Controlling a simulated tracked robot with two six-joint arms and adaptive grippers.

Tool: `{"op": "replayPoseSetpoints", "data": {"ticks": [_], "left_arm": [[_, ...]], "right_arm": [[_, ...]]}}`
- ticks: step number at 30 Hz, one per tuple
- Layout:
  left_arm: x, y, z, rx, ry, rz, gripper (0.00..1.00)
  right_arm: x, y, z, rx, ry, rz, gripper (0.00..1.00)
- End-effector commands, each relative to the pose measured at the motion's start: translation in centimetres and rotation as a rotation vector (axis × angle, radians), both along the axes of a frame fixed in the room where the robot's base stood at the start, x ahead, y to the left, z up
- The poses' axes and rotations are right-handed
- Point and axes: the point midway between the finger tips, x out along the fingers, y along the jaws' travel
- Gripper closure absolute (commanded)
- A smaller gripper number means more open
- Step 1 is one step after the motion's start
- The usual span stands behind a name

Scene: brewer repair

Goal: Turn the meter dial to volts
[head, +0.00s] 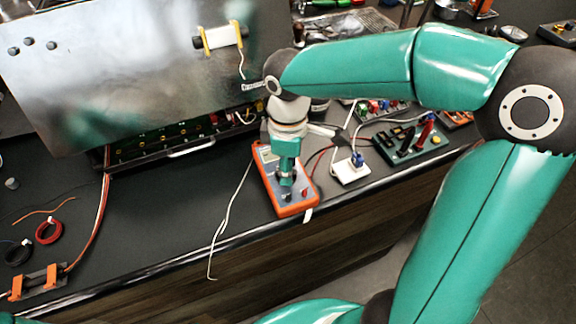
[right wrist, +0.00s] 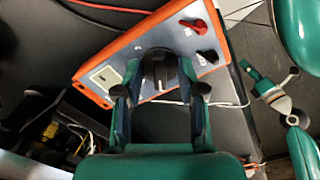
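The meter (head: 296,208) is an orange box with a grey face, lying on the bench near its front edge. It also shows in the right wrist view (right wrist: 206,66), with a pale display at one end and a red and a black plug at the other. Its round dark dial (right wrist: 160,68) has a pale mark. My right gripper (head: 287,184) is down over the meter. Its fingers (right wrist: 160,82) are on both sides of the dial, with no clear gap, and seem shut on it. My left gripper (right wrist: 254,72) shows small off the bench; its finger state is unclear.
A large metal panel (head: 120,70) stands at the back left. A small white block (head: 350,170) and a green board (head: 412,143) with a red post lie right of the meter. A white wire (head: 224,222) hangs over the front edge. Wire coils (head: 48,231) lie left.

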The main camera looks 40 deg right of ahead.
Motion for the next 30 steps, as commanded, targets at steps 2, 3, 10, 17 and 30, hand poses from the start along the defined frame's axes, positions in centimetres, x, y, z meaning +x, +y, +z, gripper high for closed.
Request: {"op": "replayPoseSetpoints", "data": {"ticks": [2,3,10,17,30], "left_arm": [[0.0,0.0,-0.01,0.0,0.0,0.0,0.55],[0.0,0.0,-0.01,0.0,0.0,0.0,0.55],[0.0,0.0,-0.01,0.0,0.0,0.0,0.55],[-0.01,-0.01,-0.01,0.0,0.0,0.0,0.55],[-0.01,0.0,-0.14,0.0,0.0,0.0,0.55]], "right_arm": [[-0.06,-0.11,-0.31,0.0,0.001,-0.002,0.6],[-0.05,-0.12,-0.37,-0.001,0.001,-0.002,0.6],[-0.04,-0.13,-0.38,-0.001,0.001,-0.002,0.62],[-0.04,-0.13,-0.36,0.0,0.0,-0.002,1.0],[-0.04,-0.11,-0.36,-0.001,-0.001,-0.037,1.0]]}}
